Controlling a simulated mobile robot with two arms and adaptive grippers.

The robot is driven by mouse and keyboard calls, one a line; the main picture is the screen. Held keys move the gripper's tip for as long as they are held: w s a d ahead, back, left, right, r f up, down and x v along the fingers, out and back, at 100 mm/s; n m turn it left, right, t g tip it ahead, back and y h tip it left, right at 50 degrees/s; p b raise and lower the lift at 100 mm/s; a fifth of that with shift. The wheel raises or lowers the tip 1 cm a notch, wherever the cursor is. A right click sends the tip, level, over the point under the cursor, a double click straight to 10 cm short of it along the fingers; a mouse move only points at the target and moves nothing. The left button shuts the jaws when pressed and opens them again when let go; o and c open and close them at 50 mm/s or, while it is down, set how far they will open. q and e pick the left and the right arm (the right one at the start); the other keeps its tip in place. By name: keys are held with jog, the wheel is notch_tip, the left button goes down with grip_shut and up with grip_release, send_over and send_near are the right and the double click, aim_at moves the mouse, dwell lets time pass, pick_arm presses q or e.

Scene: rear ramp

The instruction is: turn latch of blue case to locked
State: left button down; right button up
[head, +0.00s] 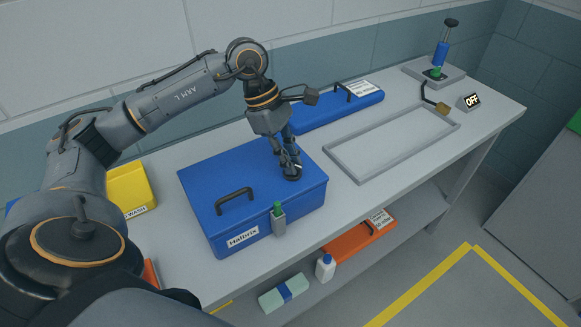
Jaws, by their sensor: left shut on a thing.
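The blue case (205,200) labelled Halbrix stands closed on the grey bench, with a dark handle (234,198) on its lid. My left gripper (291,168) reaches down to the right part of the lid, its fingers shut on the latch (293,178), a small dark round piece. A thin white mark shows beside the fingertips; the fingers hide much of the latch, so I cannot tell which way it points. A grey holder with a green top (278,215) sits at the case's front. My right gripper is out of view.
A second, flatter blue case (325,108) lies behind. An empty grey tray frame (375,165) is to the right, near an OFF sign (469,101) and a blue-handled stand (440,60). A yellow bin (130,185) is left. An orange case (357,243) lies on the lower shelf.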

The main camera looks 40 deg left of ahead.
pick_arm(q)
jog(key=n+t+b, duration=0.1)
jog(key=n+b, duration=0.1)
jog(key=n, duration=0.1)
jog(key=shift+f, duration=0.2)
jog(key=n+t+y+b, duration=0.1)
jog(key=n+b, duration=0.1)
jog(key=n, duration=0.1)
jog(key=shift+s+n, duration=0.15)
jog(key=shift+n, duration=0.15)
jog(key=n+t+y+b, duration=0.1)
jog(key=n, duration=0.2)
jog(key=shift+d+r+b, duration=0.1)
jog(key=shift+r+b, duration=0.05)
jog(key=shift+b, duration=0.25)
jog(key=shift+n+t+y+b, duration=0.3)
jog(key=shift+n+y, duration=0.1)
jog(key=shift+n, duration=0.8)
jog(key=shift+r, duration=0.1)
jog(key=c, duration=1.4)
grip_release()
jog(key=shift+o, duration=0.2)
jog(key=shift+s, duration=0.1)
